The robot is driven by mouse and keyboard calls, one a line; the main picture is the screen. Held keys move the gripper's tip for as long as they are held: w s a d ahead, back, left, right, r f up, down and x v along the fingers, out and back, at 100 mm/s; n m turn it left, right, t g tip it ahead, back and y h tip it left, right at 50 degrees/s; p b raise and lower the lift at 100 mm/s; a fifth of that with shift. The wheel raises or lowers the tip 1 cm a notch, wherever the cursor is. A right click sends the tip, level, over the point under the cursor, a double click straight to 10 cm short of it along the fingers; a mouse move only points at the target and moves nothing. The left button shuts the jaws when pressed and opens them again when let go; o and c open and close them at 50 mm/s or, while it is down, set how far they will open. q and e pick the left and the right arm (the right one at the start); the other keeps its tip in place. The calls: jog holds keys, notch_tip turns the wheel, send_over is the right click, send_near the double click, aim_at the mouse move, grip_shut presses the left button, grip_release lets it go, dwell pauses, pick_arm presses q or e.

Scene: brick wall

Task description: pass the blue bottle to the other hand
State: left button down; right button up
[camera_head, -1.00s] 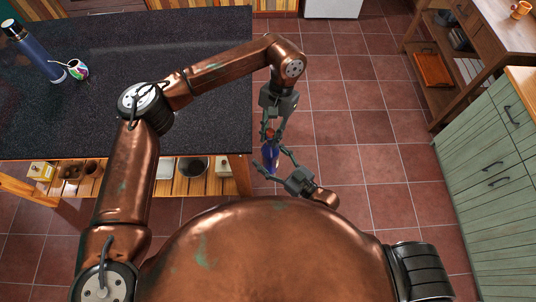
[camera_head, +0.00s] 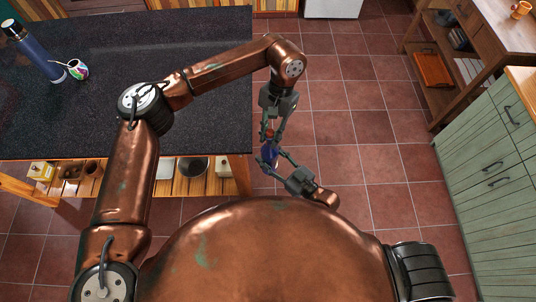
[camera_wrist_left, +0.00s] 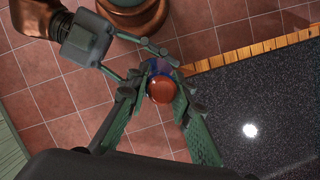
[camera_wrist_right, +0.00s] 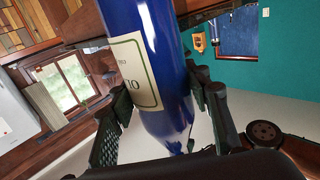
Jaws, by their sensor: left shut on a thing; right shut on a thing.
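The blue bottle (camera_head: 269,158) is in the air beside the counter's right end, held by both of my grippers. My left gripper (camera_head: 271,132) is shut on its upper end, around the red-orange cap (camera_wrist_left: 160,89) in the left wrist view. My right gripper (camera_head: 272,156) is shut on the bottle's body below that; it also shows in the left wrist view (camera_wrist_left: 152,62). In the right wrist view the blue body and its pale label (camera_wrist_right: 137,75) stand between the right fingers. Much of the bottle is hidden by fingers in the head view.
The dark counter (camera_head: 130,60) is at the left, with a blue flask (camera_head: 38,55) and a colourful cup (camera_head: 78,69) on it. Shelves lie under it. Green cabinets (camera_head: 490,160) and a wooden shelf unit (camera_head: 450,50) are at the right. Tiled floor between is clear.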

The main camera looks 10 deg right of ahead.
pick_arm(q)
jog(key=c, duration=1.6)
grip_release()
jog(key=shift+d, duration=0.15)
